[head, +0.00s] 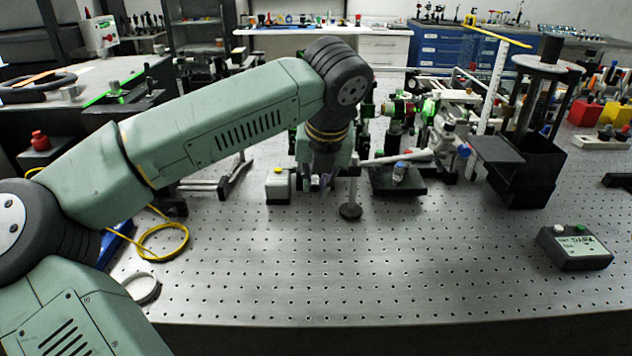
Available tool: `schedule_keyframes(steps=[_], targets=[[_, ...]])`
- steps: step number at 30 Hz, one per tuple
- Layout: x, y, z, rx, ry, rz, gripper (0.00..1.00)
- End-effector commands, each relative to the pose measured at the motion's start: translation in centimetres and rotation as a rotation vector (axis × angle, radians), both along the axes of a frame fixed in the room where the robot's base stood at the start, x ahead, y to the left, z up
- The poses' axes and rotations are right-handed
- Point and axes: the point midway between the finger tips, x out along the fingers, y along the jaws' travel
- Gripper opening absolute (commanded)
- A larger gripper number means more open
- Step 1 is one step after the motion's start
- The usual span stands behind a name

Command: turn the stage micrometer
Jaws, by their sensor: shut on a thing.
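My gripper (324,181) points down at the end of my green arm, over the middle of the bench. It is shut on a small part at its fingertips, which looks to be the stage micrometer. The fingers and my wrist hide most of that part, so its shape and scale cannot be read. A white and black block with a yellow button (278,186) stands just left of the gripper. A post on a round black base (350,210) stands just right of it.
A black stage with a blue-topped knob (398,173) sits to the right, with crowded optics behind. A black box tower (530,165) and a dark control box (574,247) stand farther right. A yellow cable (160,250) lies left. The perforated bench front (400,280) is clear.

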Motion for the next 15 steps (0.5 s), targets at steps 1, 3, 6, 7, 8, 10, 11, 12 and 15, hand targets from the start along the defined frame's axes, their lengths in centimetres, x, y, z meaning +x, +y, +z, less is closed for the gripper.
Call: schedule_keyframes(steps=[1,3,6,7,8,10,11,12,15], targets=[[0.02,-0.14,-0.32,0.03,-0.002,-0.001,0.0],[0.03,-0.21,-0.35,0.065,-0.002,-0.001,0.0],[0.01,-0.25,-0.21,0.098,-0.002,0.0,0.0],[0.01,-0.25,-0.15,0.103,-0.002,0.0,0.0],[0.0,-0.26,-0.11,0.106,-0.002,0.0,0.0],[0.0,-0.25,-0.05,0.106,-0.001,0.0,0.0],[0.0,-0.25,-0.05,0.105,-0.001,0.0,0.0],[0.0,-0.25,-0.05,0.105,-0.001,0.0,0.0],[0.0,-0.25,-0.05,0.105,-0.001,0.001,0.0]])
